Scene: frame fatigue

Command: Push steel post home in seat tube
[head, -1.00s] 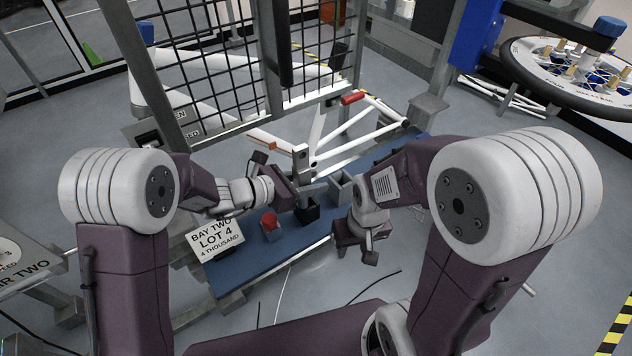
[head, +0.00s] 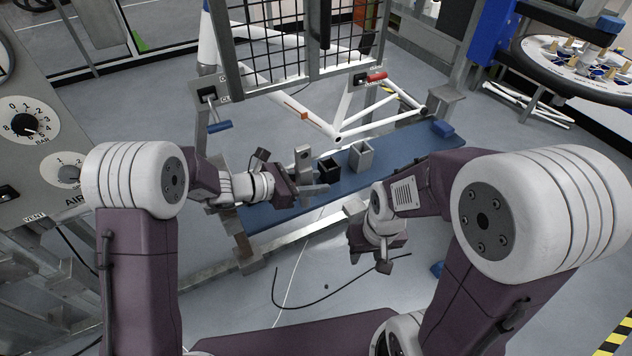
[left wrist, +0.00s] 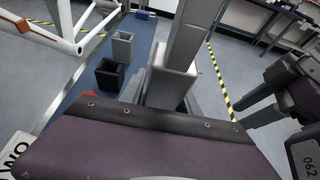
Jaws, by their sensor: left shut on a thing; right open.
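The white bike frame (head: 318,123) is held in a stand behind the blue bench; its tubes also show at the top left of the left wrist view (left wrist: 40,32). My left gripper (head: 308,189) is shut on a grey metal piece, which looks like the steel post (head: 303,160). It stands upright in the left wrist view (left wrist: 190,40), in front of the frame and apart from the tubes. Its lower end is hidden. My right gripper (head: 384,252) is open and empty, low in front of the bench.
A black cup (head: 327,172) and a grey cup (head: 361,156) stand on the blue bench (head: 405,148) just right of my left gripper. An air panel (head: 45,130) stands at left.

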